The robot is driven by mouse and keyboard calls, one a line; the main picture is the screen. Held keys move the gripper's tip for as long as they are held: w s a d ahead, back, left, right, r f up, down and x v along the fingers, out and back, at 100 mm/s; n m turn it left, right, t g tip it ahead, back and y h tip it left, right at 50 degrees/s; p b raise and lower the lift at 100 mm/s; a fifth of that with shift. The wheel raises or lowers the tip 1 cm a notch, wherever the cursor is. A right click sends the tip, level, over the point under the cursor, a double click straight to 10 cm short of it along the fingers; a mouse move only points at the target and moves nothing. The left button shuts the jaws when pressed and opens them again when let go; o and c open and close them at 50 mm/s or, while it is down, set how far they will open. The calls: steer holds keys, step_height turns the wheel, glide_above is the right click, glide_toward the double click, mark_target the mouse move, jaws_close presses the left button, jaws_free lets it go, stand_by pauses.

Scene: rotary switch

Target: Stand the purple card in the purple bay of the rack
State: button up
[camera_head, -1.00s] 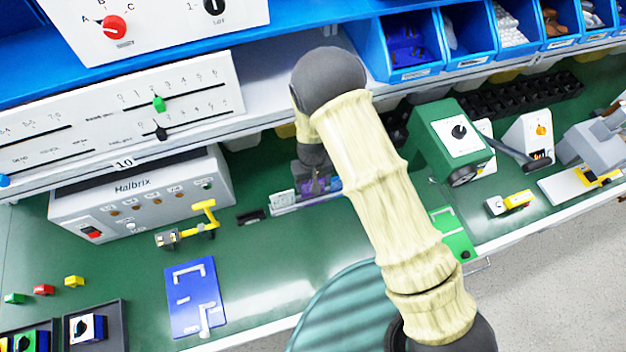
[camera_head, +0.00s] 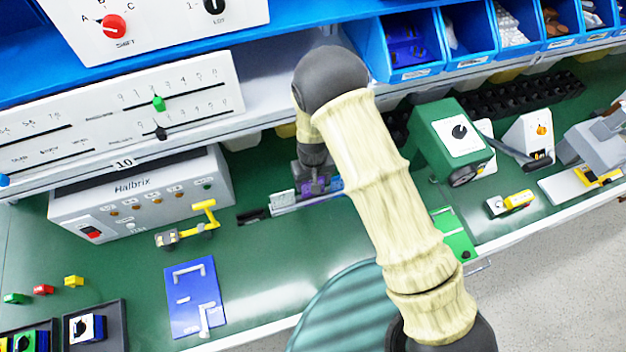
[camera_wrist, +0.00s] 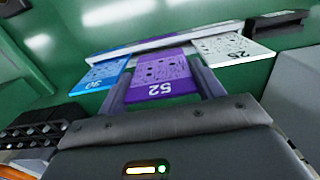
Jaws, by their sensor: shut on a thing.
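The purple card (camera_wrist: 160,78), marked 52, is between the fingers of my gripper (camera_wrist: 162,88), which is shut on it. In the head view the purple card (camera_head: 314,187) shows small under my gripper (camera_head: 313,180). The rack (camera_wrist: 150,45) is a pale rail with a blue card (camera_wrist: 103,74) marked 30 on one side and a white card (camera_wrist: 232,48) on the other. The purple card stands between these two, its far edge at the rail. Its lower end is hidden, so I cannot tell whether it is fully seated.
A black block (camera_head: 250,216) lies just left of the rack. The grey Halbrix box (camera_head: 145,195) and a yellow-handled part (camera_head: 200,222) are further left. A blue plate (camera_head: 195,298) lies in front. A green machine (camera_head: 450,140) stands right. Shelf and bins are behind.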

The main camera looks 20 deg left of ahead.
steer(key=shift+f+b, duration=1.35)
steer(key=shift+f, duration=0.5)
stand_by(0.3)
steer(key=o, duration=1)
steer(key=shift+r, duration=0.1)
step_height(320, 180, up, 17)
steer(key=b, duration=0.3)
steer(key=shift+r, duration=0.15)
steer(key=shift+r, duration=0.1)
step_height(320, 180, up, 9)
steer(key=p, duration=0.7)
